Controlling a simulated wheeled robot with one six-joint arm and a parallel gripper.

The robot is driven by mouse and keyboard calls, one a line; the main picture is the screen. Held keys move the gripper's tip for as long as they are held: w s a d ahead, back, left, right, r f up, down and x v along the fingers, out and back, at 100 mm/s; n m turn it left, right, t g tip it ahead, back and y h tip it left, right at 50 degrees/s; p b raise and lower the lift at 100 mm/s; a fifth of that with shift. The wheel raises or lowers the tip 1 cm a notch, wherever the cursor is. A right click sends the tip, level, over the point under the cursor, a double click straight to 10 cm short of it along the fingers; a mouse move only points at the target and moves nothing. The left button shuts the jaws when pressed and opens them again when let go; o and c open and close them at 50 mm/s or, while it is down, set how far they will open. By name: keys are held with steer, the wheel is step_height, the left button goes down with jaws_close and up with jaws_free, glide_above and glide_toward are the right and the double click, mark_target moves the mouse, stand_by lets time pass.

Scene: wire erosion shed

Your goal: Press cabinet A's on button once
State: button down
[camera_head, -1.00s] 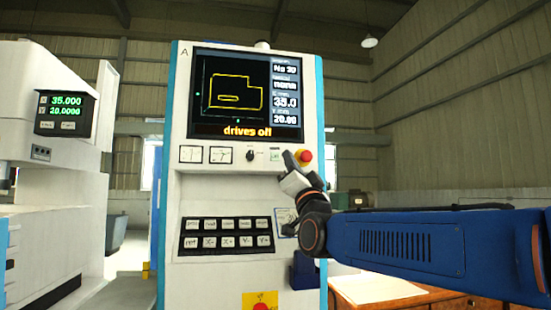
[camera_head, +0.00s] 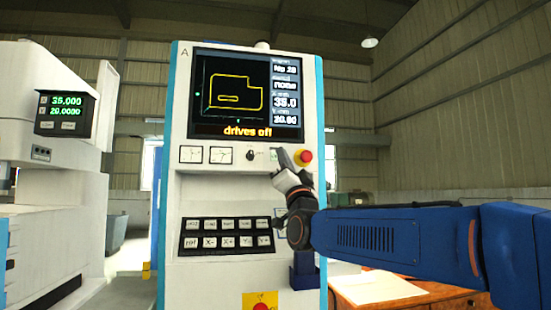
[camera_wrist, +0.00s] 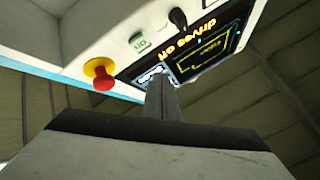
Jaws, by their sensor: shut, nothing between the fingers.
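Cabinet A (camera_head: 235,190) stands upright in the middle of the head view, white with blue sides and a letter A at its top left. Its screen (camera_head: 246,95) reads "drives off". A small button with green marking (camera_head: 274,156) sits between the black knob and the red mushroom button, partly covered by my gripper. The same green-marked button (camera_wrist: 139,42) shows clear in the wrist view. My gripper (camera_head: 283,155) is shut and empty, its tip in front of the panel near this button. Whether it touches cannot be told.
The red mushroom button (camera_head: 305,157) is close to the right of my gripper; it also shows in the wrist view (camera_wrist: 102,78). A black knob (camera_head: 251,155) and two gauges are to the left. A black key panel (camera_head: 227,236) lies below. A wooden desk (camera_head: 437,303) is at lower right.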

steer(key=shift+w+a, duration=0.2)
steer(key=shift+w, duration=0.6)
steer(key=shift+w+a, duration=0.25)
steer(key=shift+w, duration=0.5)
steer(key=shift+w+a, duration=0.2)
steer(key=shift+w, duration=0.6)
stand_by(0.3)
steer(key=shift+w+a, duration=0.1)
steer(key=shift+w, duration=0.3)
steer(key=shift+w+a, duration=0.15)
steer(key=shift+w, duration=0.2)
stand_by(0.8)
steer(key=shift+s, duration=0.1)
steer(key=shift+s+d, duration=0.25)
steer(key=shift+s, duration=0.4)
steer(key=shift+s, duration=0.15)
steer(key=s, duration=0.2)
steer(key=s+d, duration=0.1)
steer(key=s, duration=0.1)
steer(key=shift+s+d, duration=0.2)
steer(key=shift+s, duration=0.05)
stand_by(0.3)
